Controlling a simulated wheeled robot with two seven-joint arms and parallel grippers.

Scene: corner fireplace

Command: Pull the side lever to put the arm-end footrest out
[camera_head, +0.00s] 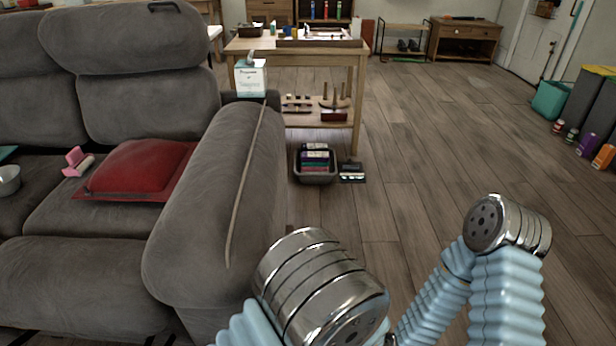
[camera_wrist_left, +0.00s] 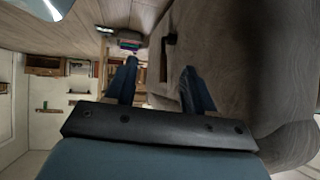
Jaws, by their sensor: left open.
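The grey recliner sofa (camera_head: 215,200) fills the left of the head view. At its arm end, the padded front (camera_head: 85,285) below the seat looks folded down against the sofa. In the left wrist view the sofa's grey side (camera_wrist_left: 225,50) fills the right part. A short dark lever (camera_wrist_left: 168,42) shows against that side. My left gripper (camera_wrist_left: 160,68) is open, its two blue fingers apart and empty. The lever lies ahead of the fingertips, roughly between them in the picture; no contact shows. The lever and both grippers are out of sight in the head view.
A red cushion (camera_head: 140,167) lies on the arm-end seat. A box (camera_head: 250,79) stands at the armrest's back end. A wooden table (camera_head: 352,90) stands behind, with a basket (camera_head: 315,165) on the floor before it.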

